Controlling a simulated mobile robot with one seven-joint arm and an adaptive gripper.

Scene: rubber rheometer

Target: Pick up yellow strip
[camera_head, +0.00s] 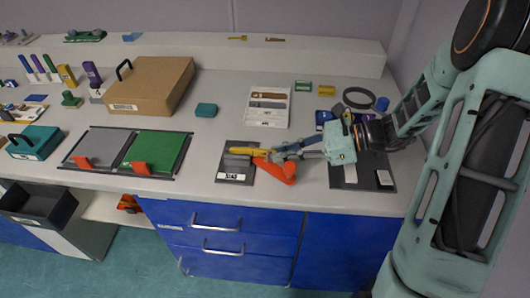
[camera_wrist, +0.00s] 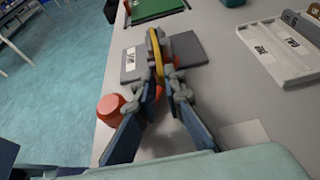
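The yellow strip (camera_head: 246,151) lies over a dark grey plate with a white label (camera_head: 232,177) near the front of the counter. In the wrist view the strip (camera_wrist: 158,66) runs lengthwise between my fingertips. My gripper (camera_head: 272,156) reaches in from the right, its grey fingertips (camera_wrist: 158,48) close against both sides of the strip, so it looks shut on it. Part of the strip is hidden by the fingers. I cannot tell whether the strip touches the plate or is slightly raised.
A white tray with several strips (camera_head: 256,122) lies behind. A dark plate (camera_head: 381,186) lies under my wrist. Left are a green panel (camera_head: 158,151) and a cardboard box (camera_head: 150,84). The counter's front edge is close.

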